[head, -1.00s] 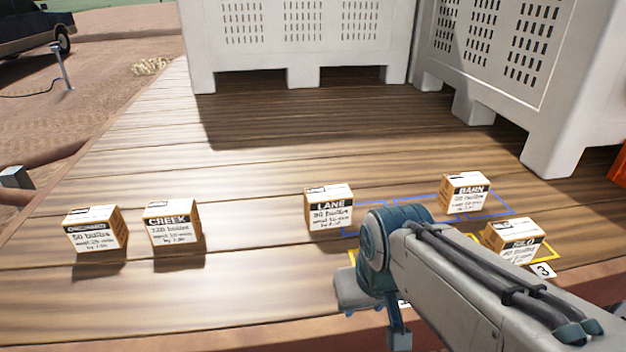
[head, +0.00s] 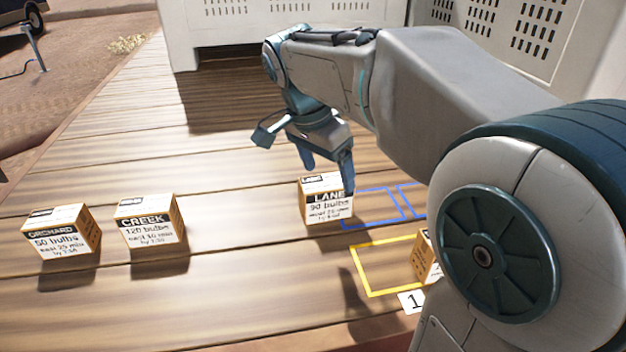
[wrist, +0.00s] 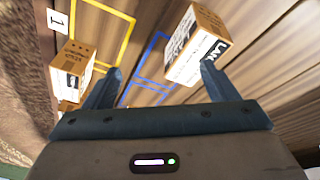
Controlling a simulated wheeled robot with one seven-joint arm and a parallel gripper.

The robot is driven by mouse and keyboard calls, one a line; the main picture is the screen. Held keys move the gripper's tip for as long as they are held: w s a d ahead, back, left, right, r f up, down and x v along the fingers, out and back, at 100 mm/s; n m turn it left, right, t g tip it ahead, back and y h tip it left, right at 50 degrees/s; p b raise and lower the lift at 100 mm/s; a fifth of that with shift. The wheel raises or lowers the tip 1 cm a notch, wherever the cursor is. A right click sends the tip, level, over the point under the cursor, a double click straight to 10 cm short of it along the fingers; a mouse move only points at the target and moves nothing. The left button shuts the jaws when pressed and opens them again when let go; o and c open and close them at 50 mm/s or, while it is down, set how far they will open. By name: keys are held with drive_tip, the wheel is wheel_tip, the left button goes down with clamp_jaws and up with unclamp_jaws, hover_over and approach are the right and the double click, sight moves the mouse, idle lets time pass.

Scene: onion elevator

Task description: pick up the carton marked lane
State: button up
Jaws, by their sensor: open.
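The carton marked LANE (head: 326,204) stands upright on the wooden deck in the head view, at the left end of the blue outline. My gripper (head: 328,180) is open above it, fingers pointing down, with one finger overlapping the carton's upper right in the picture. I cannot tell whether they touch. In the wrist view the LANE carton (wrist: 192,50) lies beyond the fingertips, nearer the right finger. My gripper (wrist: 162,76) is open there with nothing between its fingers.
The ORCHARD (head: 62,234) and CREEK (head: 148,225) cartons stand to the left. Another carton (head: 424,256) is partly hidden behind my arm, at the yellow outline (head: 370,290) with tag 1 (head: 412,302). Pale slotted bins (head: 215,38) stand at the back.

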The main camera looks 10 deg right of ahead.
sight(325, 182)
drive_tip(key=w+a+r+m+h, duration=0.2)
drive_tip(key=w+m, duration=0.4)
drive_tip(key=shift+g, duration=0.3)
drive_tip(key=x, duration=0.8)
drive_tip(key=shift+a+f+b, duration=0.15)
drive_tip(key=shift+f+b, duration=0.1)
drive_tip(key=shift+b, duration=0.15)
drive_tip(key=x, duration=0.3)
drive_tip(key=p+x, duration=0.1)
drive_tip(key=x, duration=0.1)
drive_tip(key=shift+w+a+f, duration=0.2)
drive_tip(key=shift+a, duration=0.05)
drive_tip(key=shift+f+b, duration=0.25)
drive_tip(key=shift+b, duration=0.25)
drive_tip(key=c, duration=1.4)
